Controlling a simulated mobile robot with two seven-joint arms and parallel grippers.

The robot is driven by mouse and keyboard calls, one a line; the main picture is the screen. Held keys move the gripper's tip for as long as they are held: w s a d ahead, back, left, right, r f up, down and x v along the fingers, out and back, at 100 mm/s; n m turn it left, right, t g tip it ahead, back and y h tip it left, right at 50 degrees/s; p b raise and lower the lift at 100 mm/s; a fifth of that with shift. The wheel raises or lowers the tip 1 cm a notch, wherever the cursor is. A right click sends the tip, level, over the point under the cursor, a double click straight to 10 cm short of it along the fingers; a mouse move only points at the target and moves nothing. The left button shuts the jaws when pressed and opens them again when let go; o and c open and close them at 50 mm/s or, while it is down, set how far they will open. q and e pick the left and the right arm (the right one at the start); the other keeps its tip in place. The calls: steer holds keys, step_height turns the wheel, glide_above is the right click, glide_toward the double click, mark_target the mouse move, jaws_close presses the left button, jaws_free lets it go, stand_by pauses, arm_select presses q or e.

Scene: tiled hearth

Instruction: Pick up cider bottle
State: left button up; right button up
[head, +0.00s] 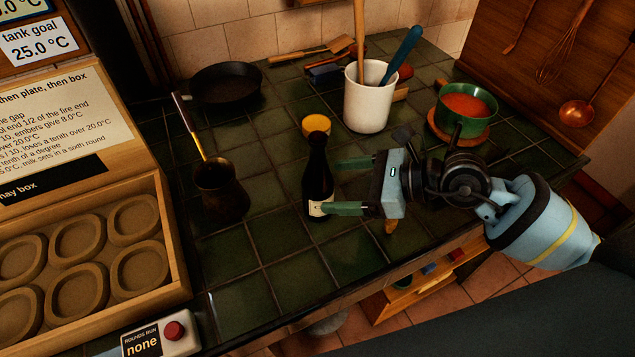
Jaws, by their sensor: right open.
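The cider bottle (317,171) is dark with a pale label near its base. It stands upright on the green tiled hearth, near the middle of the head view. My right gripper (335,186) comes in from the right, low over the tiles. Its two green fingers are apart and point left at the bottle. The near fingertip overlaps the bottle's label in the picture, and the far fingertip is beside its upper body. I cannot tell whether either finger touches it. My left gripper is not in view.
A white crock (370,100) of utensils and a green pot (465,104) of red soup stand farther back. Bare tiles (290,275) lie in front.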

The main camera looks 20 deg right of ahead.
mark_target(309, 183)
steer(key=shift+x, duration=0.95)
steer(key=x, duration=0.2)
steer(key=p+x, duration=0.1)
steer(key=x, duration=0.1)
steer(key=shift+w+a+r, duration=0.15)
steer(key=shift+w+a, duration=0.05)
steer(key=shift+w, duration=0.2)
steer(key=shift+w+a, duration=0.1)
steer(key=shift+a, duration=0.1)
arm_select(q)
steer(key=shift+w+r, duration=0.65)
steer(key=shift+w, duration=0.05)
arm_select(e)
steer(key=c, duration=1.3)
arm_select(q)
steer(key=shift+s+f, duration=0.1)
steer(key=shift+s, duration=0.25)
arm_select(e)
steer(key=shift+c, duration=0.2)
